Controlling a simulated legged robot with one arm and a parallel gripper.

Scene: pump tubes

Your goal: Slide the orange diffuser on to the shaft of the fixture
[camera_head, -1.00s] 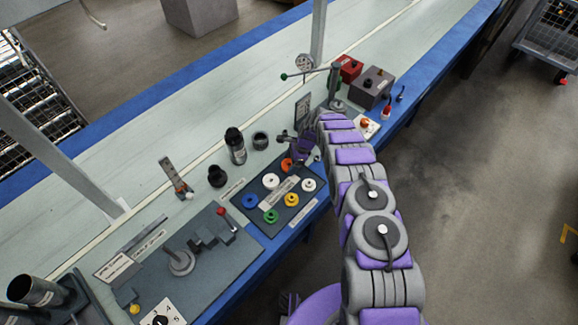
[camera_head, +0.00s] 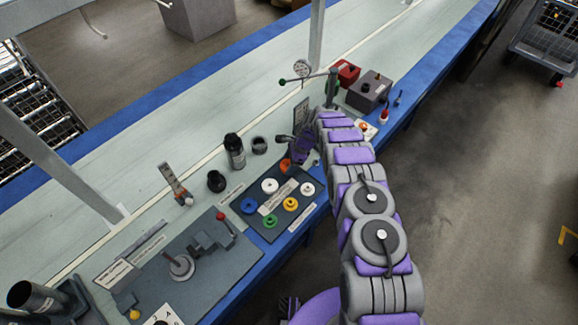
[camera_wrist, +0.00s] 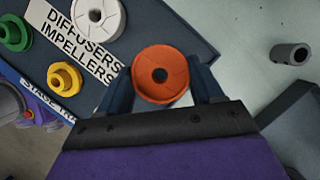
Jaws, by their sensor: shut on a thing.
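In the head view the diffuser (camera_head: 285,164) shows at the far end of the dark parts board, partly hidden by my gripper (camera_head: 299,150). Whether it is clear of the board is hard to tell. The fixture is a grey plate (camera_head: 215,280) at the lower left, with a round base and a thin upright shaft (camera_head: 174,259), well away from my gripper.
Blue (camera_head: 249,205), green (camera_head: 270,221), yellow (camera_head: 290,204) and white rings (camera_head: 308,188) lie on the parts board. Black cylinders (camera_head: 235,150) stand behind it. A red-handled clamp (camera_head: 221,216) rises on the fixture plate's right side. A grey tube (camera_wrist: 290,54) lies at right in the wrist view.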

